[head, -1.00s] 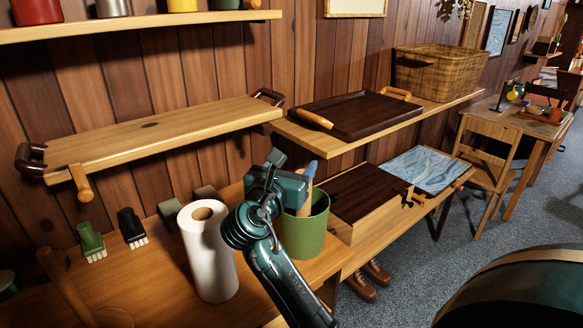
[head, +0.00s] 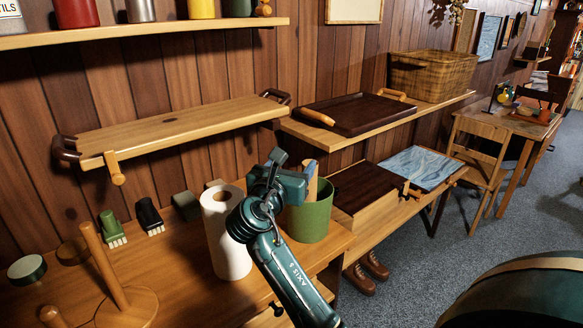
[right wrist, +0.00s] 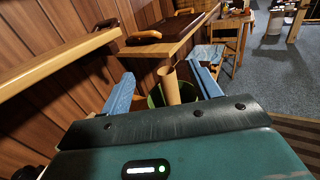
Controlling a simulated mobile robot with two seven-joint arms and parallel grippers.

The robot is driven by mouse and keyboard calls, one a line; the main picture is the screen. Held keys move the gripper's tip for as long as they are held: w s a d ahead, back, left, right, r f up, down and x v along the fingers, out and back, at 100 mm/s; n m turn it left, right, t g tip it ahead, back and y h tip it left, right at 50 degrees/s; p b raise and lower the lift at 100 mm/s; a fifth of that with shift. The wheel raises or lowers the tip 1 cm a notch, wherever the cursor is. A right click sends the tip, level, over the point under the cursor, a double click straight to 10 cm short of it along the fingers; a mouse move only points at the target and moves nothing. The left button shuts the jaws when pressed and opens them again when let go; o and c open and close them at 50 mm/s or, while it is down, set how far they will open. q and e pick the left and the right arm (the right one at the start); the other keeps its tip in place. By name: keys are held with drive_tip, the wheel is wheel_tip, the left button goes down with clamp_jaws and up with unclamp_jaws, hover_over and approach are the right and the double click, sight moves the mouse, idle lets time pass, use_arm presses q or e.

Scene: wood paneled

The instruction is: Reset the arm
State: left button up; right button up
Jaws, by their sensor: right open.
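My right arm comes up from the bottom of the head view. Its teal right gripper (head: 284,180) is raised above the wooden counter, in front of the green pot (head: 311,214) and just right of the paper towel roll (head: 228,238). In the right wrist view, the two blue fingers of the right gripper (right wrist: 166,82) stand wide apart. A tan cylinder (right wrist: 170,84) and part of the green pot (right wrist: 154,98) show beyond the gap, and nothing is clearly gripped. My left gripper is in neither current view.
A wooden shelf (head: 180,125) with dark handles is on the wall close above the counter. A dark tray (head: 352,113) and a wicker basket (head: 432,76) sit on a shelf to the right. Brushes (head: 111,228) and a wooden peg stand (head: 126,304) are on the counter's left. Carpet (head: 420,235) is open at right.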

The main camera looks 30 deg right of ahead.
idle(0.8)
drive_tip(key=s+a+f+m+g+y, duration=0.2)
drive_tip(key=s+f+m+y, duration=0.2)
drive_tip(key=s+f+m, duration=0.45)
drive_tip(key=s+a+f+m+g+y, duration=0.1)
drive_tip(key=s+a+f+m+y, duration=0.3)
drive_tip(key=f, duration=0.7)
drive_tip(key=s+a+f+m+g+y, duration=0.1)
drive_tip(key=s+a+f+m+y, duration=0.15)
drive_tip(key=s, duration=0.35)
drive_tip(key=s+a+f+m+g+y, duration=0.2)
drive_tip(key=s+m, duration=0.2)
drive_tip(key=s, duration=0.2)
drive_tip(key=s+a+f+m+g+y, duration=0.1)
drive_tip(key=s+a+f+m+y, duration=0.1)
drive_tip(key=s+a+m, duration=0.3)
drive_tip(key=w+a+f+n+t+y, duration=0.1)
drive_tip(key=w+a+f+t+y, duration=0.2)
drive_tip(key=f+t, duration=0.3)
wheel_tip(320, 180, down, 4)
drive_tip(key=shift+w+a+f+n, duration=0.2)
drive_tip(key=shift+w+a+n, duration=0.1)
drive_tip(key=shift+w, duration=0.2)
